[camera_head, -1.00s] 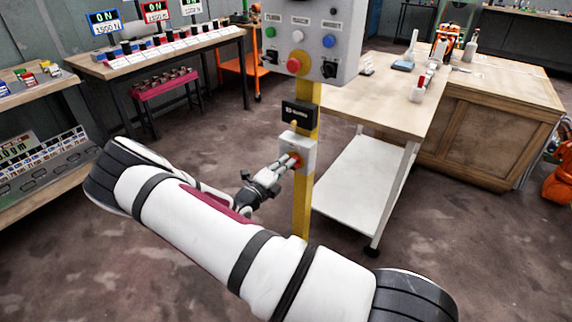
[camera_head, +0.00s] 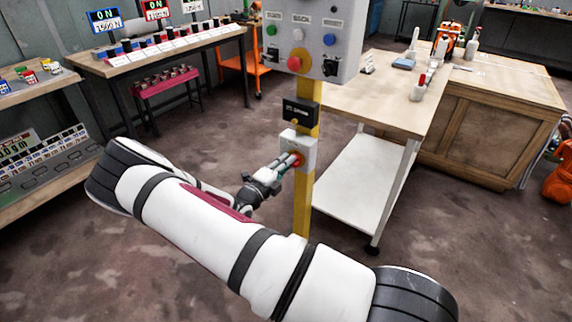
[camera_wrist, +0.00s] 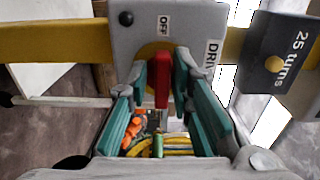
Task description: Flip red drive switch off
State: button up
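The red drive switch handle (camera_wrist: 162,80) stands upright on a yellow disc on a grey box, with an OFF label above its upper left and a DRIVE label to its right in the wrist view. In the head view the box (camera_head: 297,142) is on a yellow post, and a little of the red switch (camera_head: 299,160) shows by my fingertips. My gripper (camera_wrist: 165,72) reaches the box with its teal-padded fingers on either side of the handle. The fingers look open, with little space around the handle; whether they touch it is unclear.
A black display box (camera_head: 300,111), reading "25 turns" in the wrist view, is above the switch box. A grey button panel (camera_head: 318,40) is higher on the yellow post (camera_head: 303,208). A wooden table (camera_head: 375,107) is right of the post. A bench with labelled weights stands back left.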

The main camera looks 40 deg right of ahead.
dwell(0.3)
jog(key=v, duration=1.2)
jog(key=shift+r, duration=0.1)
